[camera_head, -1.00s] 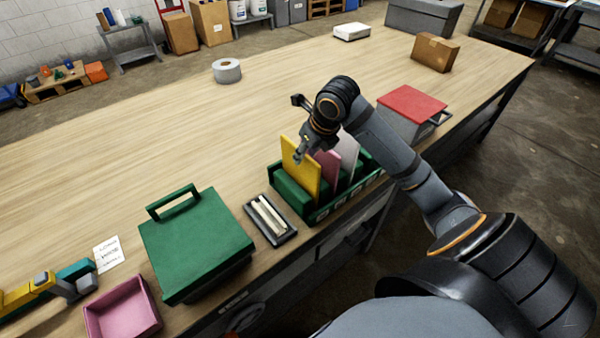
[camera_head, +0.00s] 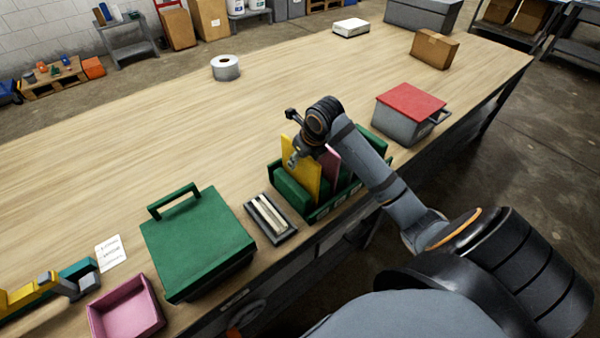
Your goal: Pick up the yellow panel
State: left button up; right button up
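The yellow panel (camera_head: 303,174) stands upright, leaning slightly, at the left end of a green slotted rack (camera_head: 318,214) near the table's front edge. My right gripper (camera_head: 289,137) is at the panel's upper left edge. Its fingers look spread apart, one beyond the panel and one on the near side. Contact with the panel cannot be made out. A pink panel (camera_head: 331,160) stands behind it in the rack, partly hidden by my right arm. My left gripper is not in view.
A green case with a handle (camera_head: 197,243), a small dark tray (camera_head: 281,232) and a pink bin (camera_head: 127,310) are left of the rack. A red-lidded grey box (camera_head: 405,120) stands to its right. The table (camera_head: 150,150) behind is mostly clear, with a tape roll (camera_head: 226,69).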

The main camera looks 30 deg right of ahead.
jog(key=shift+f, duration=0.2)
dwell(0.3)
grip_shut()
